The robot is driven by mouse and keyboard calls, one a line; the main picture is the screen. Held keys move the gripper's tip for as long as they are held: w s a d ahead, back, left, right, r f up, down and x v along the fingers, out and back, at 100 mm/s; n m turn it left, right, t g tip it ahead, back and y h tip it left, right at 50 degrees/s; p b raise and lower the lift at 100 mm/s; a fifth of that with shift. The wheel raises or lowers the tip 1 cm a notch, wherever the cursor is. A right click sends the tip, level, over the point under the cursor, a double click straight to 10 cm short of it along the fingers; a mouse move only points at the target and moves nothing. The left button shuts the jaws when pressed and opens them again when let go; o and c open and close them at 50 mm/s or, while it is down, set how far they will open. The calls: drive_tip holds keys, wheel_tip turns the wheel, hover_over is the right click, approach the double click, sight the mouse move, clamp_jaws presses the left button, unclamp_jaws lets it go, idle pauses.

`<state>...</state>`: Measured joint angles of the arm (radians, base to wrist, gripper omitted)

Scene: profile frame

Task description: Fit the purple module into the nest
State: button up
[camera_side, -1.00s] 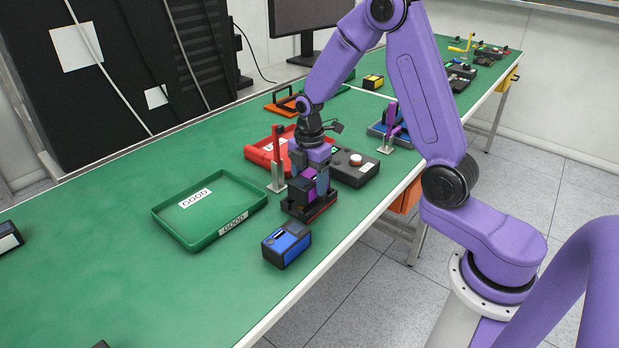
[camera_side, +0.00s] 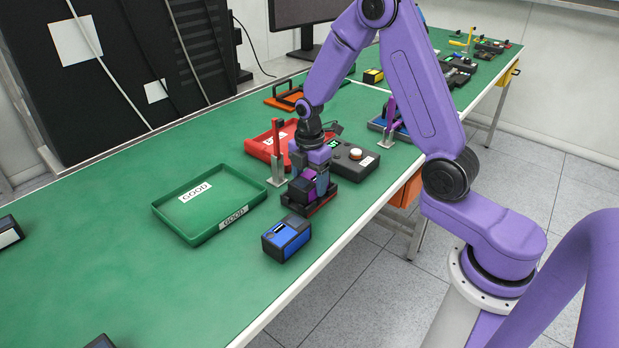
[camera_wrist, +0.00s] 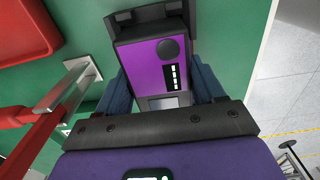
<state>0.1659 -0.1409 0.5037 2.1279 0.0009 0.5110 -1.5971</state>
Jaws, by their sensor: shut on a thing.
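The purple module (camera_wrist: 150,62) is between my gripper's two blue fingers (camera_wrist: 163,86) in the wrist view; its purple face has a dark round knob and a white-marked strip. In the side view my gripper (camera_side: 313,176) points down, shut on the module (camera_side: 307,184), which is partly hidden by the fingers. The module is at the dark nest (camera_side: 310,203), a low black base with a red edge on the green table. Part of the nest shows beyond the module in the wrist view (camera_wrist: 145,16). I cannot tell whether the module is fully seated.
A red post on a metal bracket (camera_side: 277,155) stands close left of my gripper. A green GOOD tray (camera_side: 215,228) is to the left, a red tray (camera_side: 257,150) behind. A blue module (camera_side: 286,239) lies in front; a black button box (camera_side: 352,160) is at right.

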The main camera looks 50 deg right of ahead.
sight(310, 180)
drive_tip(key=o, duration=1.2)
drive_tip(key=shift+o, duration=0.8)
drive_tip(key=shift+w, duration=0.1)
wheel_tip(310, 180, up, 17)
drive_tip(key=shift+s+r, duration=0.2)
drive_tip(key=s+a+f+m, duration=0.2)
drive_tip(key=s+a+m, duration=0.1)
drive_tip(key=s+a, duration=0.75)
drive_tip(key=s+d+f+m, duration=0.1)
drive_tip(key=s, duration=0.8)
drive_tip(key=s+d+f+m, duration=0.1)
drive_tip(key=s, duration=0.8)
drive_tip(key=shift+f, duration=0.3)
